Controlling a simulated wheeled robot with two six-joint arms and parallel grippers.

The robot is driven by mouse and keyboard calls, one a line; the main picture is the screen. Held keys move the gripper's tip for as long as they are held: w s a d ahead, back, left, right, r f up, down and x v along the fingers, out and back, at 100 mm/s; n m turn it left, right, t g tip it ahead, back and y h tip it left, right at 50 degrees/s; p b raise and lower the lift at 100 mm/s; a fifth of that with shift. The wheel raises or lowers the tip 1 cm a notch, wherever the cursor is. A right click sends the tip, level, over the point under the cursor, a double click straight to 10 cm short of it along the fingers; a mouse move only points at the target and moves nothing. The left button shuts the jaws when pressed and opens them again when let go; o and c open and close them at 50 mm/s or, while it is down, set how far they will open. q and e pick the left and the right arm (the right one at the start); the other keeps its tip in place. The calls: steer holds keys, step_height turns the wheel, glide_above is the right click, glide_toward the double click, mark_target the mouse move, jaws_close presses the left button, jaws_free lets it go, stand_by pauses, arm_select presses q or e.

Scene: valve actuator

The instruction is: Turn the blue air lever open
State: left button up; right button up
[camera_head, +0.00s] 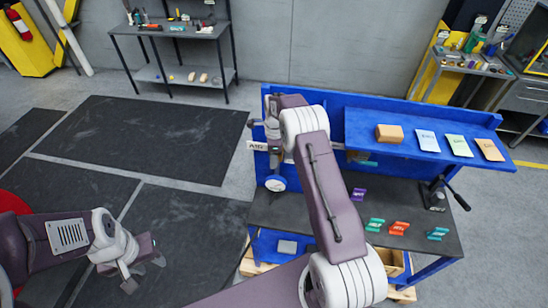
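A white AIR label (257,146) is on the left end of the blue workbench's back panel, with a round white-faced gauge (275,184) below it. I cannot make out the blue air lever; my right arm covers much of this area. My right gripper (262,123) is at the panel's left end, just above the label, mostly hidden by its own wrist. Whether its fingers are open or touch anything does not show. My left gripper (143,272) is at the lower left, over the dark floor mats, with its fingers apart and nothing between them.
The blue workbench's dark top (345,215) holds several small coloured pieces and a black-handled device (438,195) at the right. A wooden block (389,133) and cards lie on its blue shelf (365,125). Dark mats (150,135) cover open floor at left. A grey table (180,30) stands behind.

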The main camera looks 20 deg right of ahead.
steer(key=shift+d+r+b, duration=0.1)
steer(key=shift+r+b, duration=0.1)
steer(key=shift+b, duration=0.1)
steer(key=r, duration=0.1)
steer(key=r+b, duration=0.2)
steer(key=shift+d, duration=0.25)
steer(key=r, duration=0.1)
steer(key=r+b, duration=0.1)
steer(key=r, duration=0.3)
steer(key=shift+s+a+b, duration=0.1)
steer(key=shift+a+b, duration=0.15)
steer(key=shift+b, duration=0.15)
steer(key=shift+a+r, duration=0.15)
steer(key=shift+r, duration=0.25)
steer(key=shift+d, duration=0.2)
